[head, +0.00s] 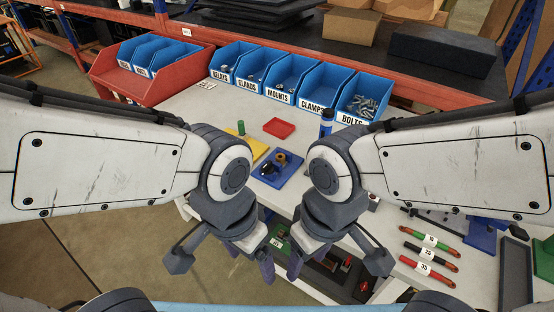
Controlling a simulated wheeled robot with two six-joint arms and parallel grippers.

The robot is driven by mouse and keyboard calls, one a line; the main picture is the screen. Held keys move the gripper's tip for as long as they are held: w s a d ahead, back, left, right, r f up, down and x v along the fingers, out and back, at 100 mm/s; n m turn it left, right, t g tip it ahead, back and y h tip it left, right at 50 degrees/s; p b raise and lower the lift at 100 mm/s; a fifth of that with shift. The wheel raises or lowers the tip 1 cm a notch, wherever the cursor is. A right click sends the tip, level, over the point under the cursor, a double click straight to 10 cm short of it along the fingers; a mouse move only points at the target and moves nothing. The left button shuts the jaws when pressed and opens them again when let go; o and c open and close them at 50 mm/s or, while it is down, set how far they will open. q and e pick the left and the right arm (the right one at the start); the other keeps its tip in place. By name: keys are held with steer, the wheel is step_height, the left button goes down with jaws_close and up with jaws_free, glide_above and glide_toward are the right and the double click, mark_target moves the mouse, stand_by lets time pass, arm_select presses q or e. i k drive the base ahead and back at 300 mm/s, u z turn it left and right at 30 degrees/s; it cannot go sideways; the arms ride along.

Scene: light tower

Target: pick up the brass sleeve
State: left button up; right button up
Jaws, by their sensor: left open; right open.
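A small brass-coloured ring, which looks like the brass sleeve (281,157), is on the blue plate (288,174) in the middle of the table. A dark round part (268,169) lies beside it on the same plate. My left gripper (222,263) is open and empty, in front of the table's near edge and nearer to me than the plate. My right gripper (337,264) is open and empty, to the right at about the same height. Both are clear of the brass sleeve. My wrists stand either side of the plate and hide parts of the table.
Blue bins labelled relays, glands, mounts, clamps and bolts (362,97) line the back. A red tray (279,128), yellow plate (258,150), green peg (241,128) and dark blue cylinder (326,122) stand near the blue plate. Labelled tubes (430,255) lie at right.

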mark_target(279, 157)
steer(key=u, duration=0.4)
steer(key=k, duration=0.5)
steer(key=u, duration=0.85)
steer(key=i, duration=1)
steer(key=z, duration=1.15)
steer(key=i, duration=0.65)
steer(key=z, duration=0.6)
